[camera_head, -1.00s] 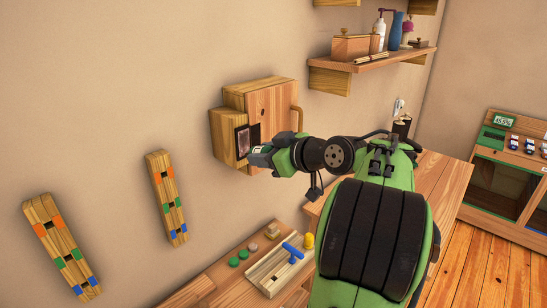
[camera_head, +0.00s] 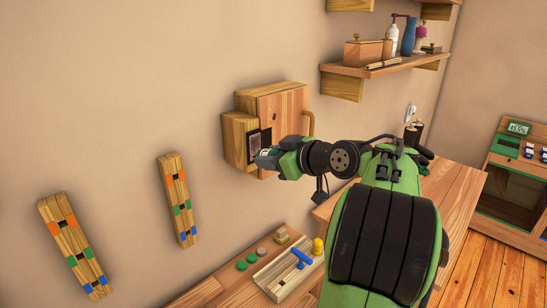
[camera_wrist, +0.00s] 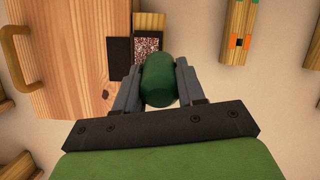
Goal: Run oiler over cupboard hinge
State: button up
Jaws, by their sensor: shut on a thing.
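The small wooden cupboard (camera_head: 284,110) hangs on the wall with its door shut and a curved handle on the right. Its hinge (camera_head: 254,148) is a dark plate at the door's left edge. In the wrist view the hinge shows a plain black leaf (camera_wrist: 119,57) and a dark-framed leaf with a speckled reddish-white patch (camera_wrist: 148,48). My gripper (camera_head: 268,158) is at the hinge's lower right. It is shut on the oiler, a dark green rounded cylinder (camera_wrist: 158,82) between the grey fingers. The oiler overlaps the speckled leaf's lower edge in the wrist view; contact cannot be told.
Two wooden strips with coloured marks (camera_head: 75,248) (camera_head: 178,200) are on the wall at left. Below, a bench holds a wooden block with a blue handle (camera_head: 300,257) and green discs (camera_head: 248,260). A loaded shelf (camera_head: 385,66) is at upper right.

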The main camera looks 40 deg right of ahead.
jog(key=shift+w, duration=0.65)
jog(key=shift+d+f, duration=0.1)
jog(key=shift+d, duration=0.4)
jog(key=shift+a+b, duration=0.45)
jog(key=shift+a, duration=0.1)
dwell(0.3)
jog(key=s+b, duration=0.1)
jog(key=s, duration=0.5)
jog(key=shift+d, duration=0.1)
